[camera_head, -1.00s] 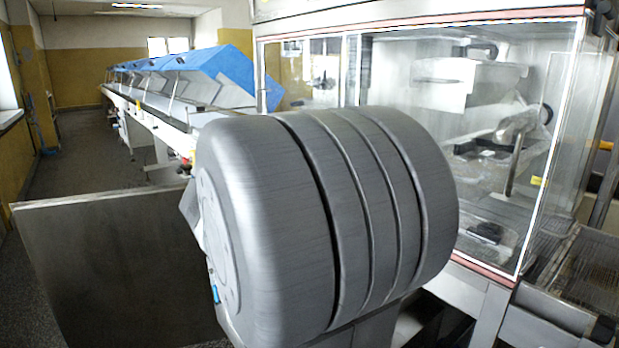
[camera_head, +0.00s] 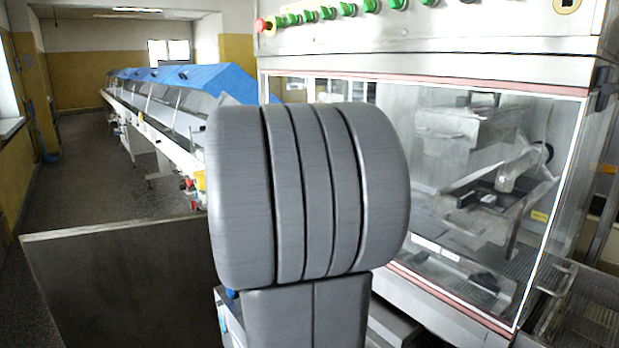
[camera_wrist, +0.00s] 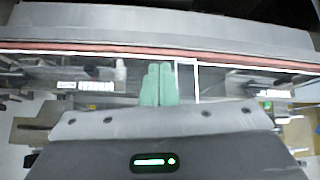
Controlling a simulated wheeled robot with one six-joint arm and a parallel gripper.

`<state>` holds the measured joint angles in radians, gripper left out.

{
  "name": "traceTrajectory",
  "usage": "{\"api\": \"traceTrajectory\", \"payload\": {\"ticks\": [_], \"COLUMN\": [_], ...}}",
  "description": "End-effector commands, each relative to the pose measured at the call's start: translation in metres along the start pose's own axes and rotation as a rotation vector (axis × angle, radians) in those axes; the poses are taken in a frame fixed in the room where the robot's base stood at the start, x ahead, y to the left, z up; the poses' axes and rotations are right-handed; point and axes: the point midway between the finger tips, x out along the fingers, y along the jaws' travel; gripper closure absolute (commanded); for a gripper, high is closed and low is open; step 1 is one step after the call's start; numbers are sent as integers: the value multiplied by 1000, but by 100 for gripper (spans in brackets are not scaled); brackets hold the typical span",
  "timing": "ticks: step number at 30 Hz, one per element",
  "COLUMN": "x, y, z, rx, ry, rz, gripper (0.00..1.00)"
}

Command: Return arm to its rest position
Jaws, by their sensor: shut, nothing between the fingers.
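My gripper (camera_wrist: 159,70) shows in the wrist view, with its two green fingers side by side and shut, nothing between them. Behind the fingers in that view is the enrober's glass front (camera_wrist: 215,80) with its red-brown trim; I cannot tell how far off it is. In the head view my own grey arm link fills the middle and my gripper is not visible. The enrober (camera_head: 440,58) stands on the right, with a glass cabinet and a row of green buttons (camera_head: 328,13) above.
A long conveyor line with blue covers (camera_head: 210,78) runs back on the left. A low metal panel (camera_head: 120,285) stands in front of it. A wire mesh tray (camera_head: 590,325) lies at the lower right. The floor (camera_head: 80,165) at the far left is clear.

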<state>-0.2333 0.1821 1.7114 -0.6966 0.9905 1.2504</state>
Motion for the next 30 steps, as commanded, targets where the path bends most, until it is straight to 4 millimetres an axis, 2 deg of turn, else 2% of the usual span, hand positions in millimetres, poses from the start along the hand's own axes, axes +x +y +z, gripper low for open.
{"api": "traceTrajectory", "payload": {"ticks": [3,12,23,30], "x": [1,7,8,15], "y": [6,11,12,19], "z": [-8,-11,-10,1], "rx": [3,3,3,-9], "ry": [-24,-51,-52,-68], "rz": [-2,-10,-10,-1], "gripper": [100,100,100,100]}}
